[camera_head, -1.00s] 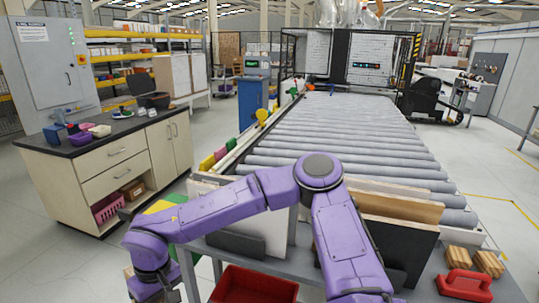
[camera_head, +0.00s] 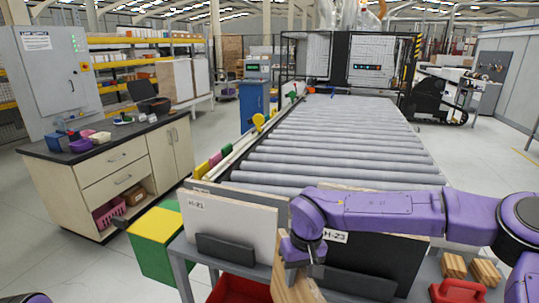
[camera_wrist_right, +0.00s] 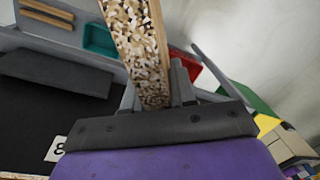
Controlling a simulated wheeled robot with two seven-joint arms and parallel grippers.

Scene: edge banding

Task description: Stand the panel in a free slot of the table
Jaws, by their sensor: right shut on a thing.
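My right gripper (camera_head: 303,258) reaches in from the right, over the table's front. It is shut on a panel (camera_head: 292,284) with a pale wood face, which runs off the lower frame edge. In the right wrist view the gripper (camera_wrist_right: 153,97) has one finger on each side of the panel (camera_wrist_right: 138,45), whose speckled chipboard edge shows. My left gripper is out of view.
A roller conveyor (camera_head: 330,140) lies behind the table. A red bin (camera_head: 236,289) sits low in front. A green and yellow box (camera_head: 153,240) stands left of the table. Wood blocks (camera_head: 455,265) and a red object (camera_head: 458,291) lie at right.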

